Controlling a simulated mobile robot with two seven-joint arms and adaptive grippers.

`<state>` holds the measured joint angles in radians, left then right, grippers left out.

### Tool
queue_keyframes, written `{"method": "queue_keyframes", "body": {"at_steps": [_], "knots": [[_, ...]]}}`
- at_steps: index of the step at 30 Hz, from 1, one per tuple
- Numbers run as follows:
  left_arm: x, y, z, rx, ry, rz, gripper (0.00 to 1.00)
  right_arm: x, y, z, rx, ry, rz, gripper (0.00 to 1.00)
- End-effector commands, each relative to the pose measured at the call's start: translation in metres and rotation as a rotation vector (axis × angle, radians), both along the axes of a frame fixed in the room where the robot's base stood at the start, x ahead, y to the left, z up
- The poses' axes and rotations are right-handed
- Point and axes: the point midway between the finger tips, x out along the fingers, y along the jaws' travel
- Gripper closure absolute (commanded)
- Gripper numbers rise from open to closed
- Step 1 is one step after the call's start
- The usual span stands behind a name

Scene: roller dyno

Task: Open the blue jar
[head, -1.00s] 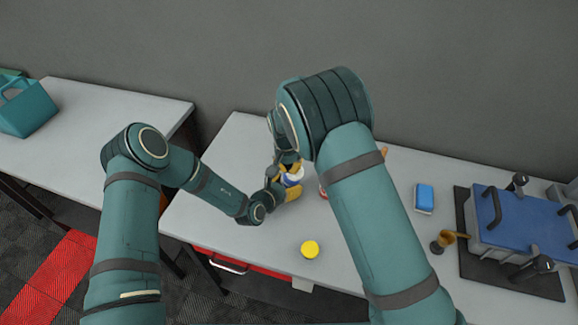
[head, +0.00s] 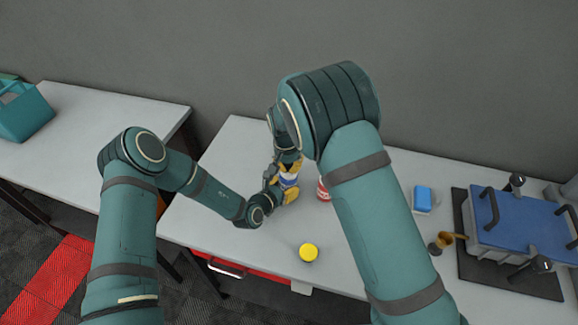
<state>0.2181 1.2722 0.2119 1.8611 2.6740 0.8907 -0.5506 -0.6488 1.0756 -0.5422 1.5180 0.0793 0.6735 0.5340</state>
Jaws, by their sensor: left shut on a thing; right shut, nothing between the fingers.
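The blue jar (head: 289,180), with a white band, stands near the middle of the table. My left gripper (head: 285,190) comes in from the left with its yellow fingers around the jar, shut on it. My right gripper (head: 291,164) is just above the jar, pointing down, and is shut with nothing in it. The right gripper covers the jar's top, so I cannot tell whether a lid is on it.
A red and white container (head: 322,190) stands right of the jar, partly behind my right arm. A round yellow object (head: 309,252) lies near the front edge. A blue block (head: 423,198) and a blue-topped machine (head: 530,220) are farther right.

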Motion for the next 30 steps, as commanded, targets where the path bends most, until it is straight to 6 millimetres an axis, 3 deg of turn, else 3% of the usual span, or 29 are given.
{"method": "queue_keyframes", "body": {"at_steps": [5, 12, 20, 21, 22, 30], "knots": [[0.0, 0.0, 0.001, -0.001, -0.001, -0.001, 1.0, 0.0, 0.0, 0.009, 0.001, -0.002, 0.0, 1.0], [0.0, -0.001, 0.001, -0.001, -0.002, -0.001, 1.0, -0.001, -0.003, 0.037, 0.001, -0.002, 0.0, 1.0], [0.0, 0.0, 0.001, -0.001, -0.002, -0.001, 1.0, -0.001, -0.003, 0.04, 0.001, -0.001, 0.0, 1.0], [0.0, 0.0, 0.001, -0.001, -0.002, -0.001, 0.3, -0.001, -0.003, 0.04, 0.001, -0.001, 0.0, 1.0], [0.0, -0.001, 0.001, -0.001, -0.001, -0.001, 0.19, -0.001, -0.003, 0.04, 0.001, -0.001, 0.0, 1.0], [0.0, 0.0, 0.0, 0.0, 0.0, -0.001, 0.18, -0.001, -0.003, 0.04, 0.001, -0.001, 0.0, 1.0]]}}
